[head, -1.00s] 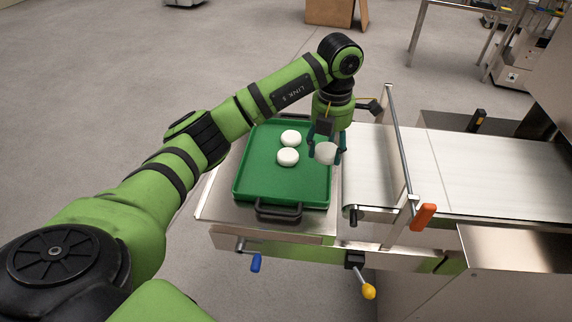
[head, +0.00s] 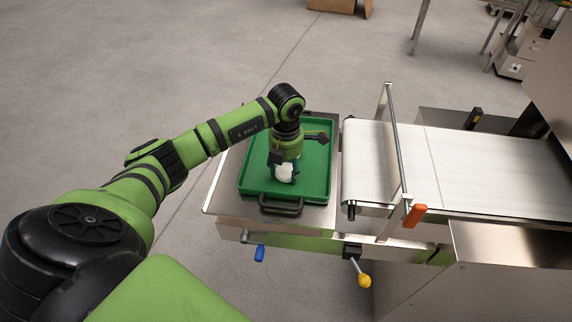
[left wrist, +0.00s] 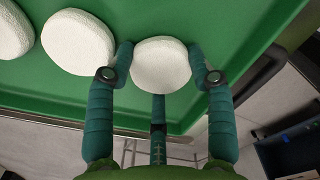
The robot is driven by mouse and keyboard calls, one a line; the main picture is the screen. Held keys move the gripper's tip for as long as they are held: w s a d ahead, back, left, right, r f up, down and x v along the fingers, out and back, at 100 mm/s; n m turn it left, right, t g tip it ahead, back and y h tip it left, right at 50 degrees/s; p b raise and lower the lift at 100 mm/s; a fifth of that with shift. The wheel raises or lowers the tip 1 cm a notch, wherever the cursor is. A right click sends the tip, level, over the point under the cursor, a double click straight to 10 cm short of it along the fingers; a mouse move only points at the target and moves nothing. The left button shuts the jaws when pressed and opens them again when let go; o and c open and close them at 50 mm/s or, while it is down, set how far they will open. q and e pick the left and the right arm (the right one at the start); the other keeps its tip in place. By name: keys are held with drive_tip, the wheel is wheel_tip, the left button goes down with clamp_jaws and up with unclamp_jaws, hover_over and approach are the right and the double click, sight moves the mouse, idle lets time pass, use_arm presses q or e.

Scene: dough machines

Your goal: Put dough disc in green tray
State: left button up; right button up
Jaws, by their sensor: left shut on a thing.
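The green tray (head: 316,184) lies on the steel end of the machine in the head view, and its floor also fills the top of the left wrist view (left wrist: 160,112). My left gripper (head: 285,176) is over the tray, pointing down. In the left wrist view, a second disc (left wrist: 78,41) lies in the tray beside the held one, and a third (left wrist: 12,30) is partly cut off. I cannot tell whether the held disc touches the tray.
A white conveyor belt (head: 440,165) runs right of the tray, with an upright metal frame (head: 396,140) at its near end. An orange handle (head: 415,215), a blue lever (head: 260,253) and a yellow knob (head: 364,281) stick out along the front. The tray's right part is free.

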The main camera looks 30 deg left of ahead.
sight(286, 170)
use_arm(q)
drive_tip(key=shift+f, duration=0.2)
drive_tip(key=o, duration=0.9)
drive_tip(key=shift+r, duration=0.15)
drive_tip(key=shift+r, duration=0.25)
drive_tip(key=shift+r+b, duration=1.75)
drive_tip(key=shift+r, duration=4.1)
